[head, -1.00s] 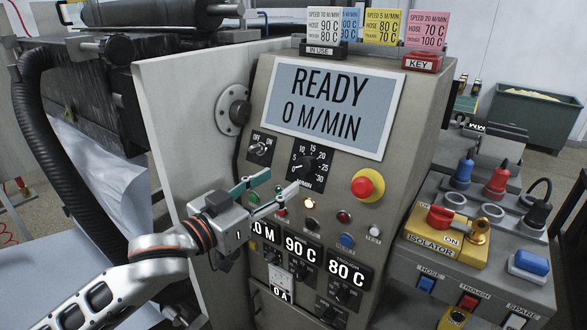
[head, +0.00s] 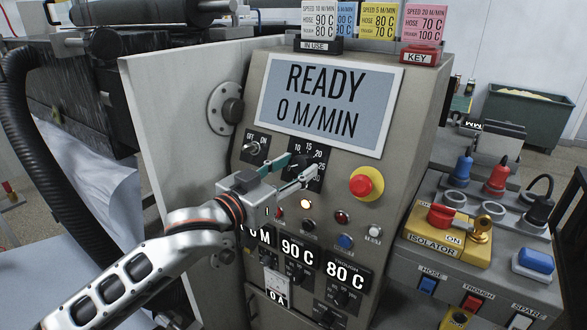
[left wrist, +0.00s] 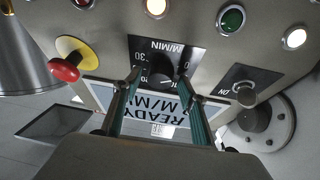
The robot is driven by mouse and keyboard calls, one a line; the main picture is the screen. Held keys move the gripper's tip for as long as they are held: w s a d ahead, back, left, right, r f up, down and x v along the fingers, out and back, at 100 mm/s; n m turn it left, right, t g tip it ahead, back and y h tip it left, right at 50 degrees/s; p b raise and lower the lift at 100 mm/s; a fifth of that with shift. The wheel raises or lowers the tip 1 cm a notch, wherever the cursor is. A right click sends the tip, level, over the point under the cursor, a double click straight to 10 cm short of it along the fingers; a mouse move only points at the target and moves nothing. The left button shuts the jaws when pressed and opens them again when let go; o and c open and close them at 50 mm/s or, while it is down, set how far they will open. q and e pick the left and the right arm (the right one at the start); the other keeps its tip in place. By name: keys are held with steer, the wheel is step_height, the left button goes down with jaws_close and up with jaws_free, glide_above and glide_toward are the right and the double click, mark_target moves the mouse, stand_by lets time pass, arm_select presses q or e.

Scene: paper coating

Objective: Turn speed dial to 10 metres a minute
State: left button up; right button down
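The speed dial is a black knob on a black plate (head: 318,153) marked up to 30 M/MIN, on the grey control panel. In the head view the fingers hide most of the knob. My left gripper (head: 299,166) is in front of it, its two green-backed fingers apart. In the left wrist view the knob (left wrist: 162,79) lies between the open fingertips, with a gap showing at its sides. I cannot tell which number its pointer marks. The display (head: 322,103) reads READY, 0 M/MIN. My right gripper is not in view.
The off/on switch (head: 254,148) sits left of the dial. A red emergency button on yellow (head: 363,185) sits right of it, with lamps and buttons below. The IN USE card (head: 318,25) says 10 M/MIN. A yellow isolator box (head: 447,232) stands right.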

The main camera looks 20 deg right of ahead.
arm_select(q)
steer(key=c, duration=0.8)
steer(key=shift+r+m, duration=0.1)
steer(key=shift+m, duration=0.2)
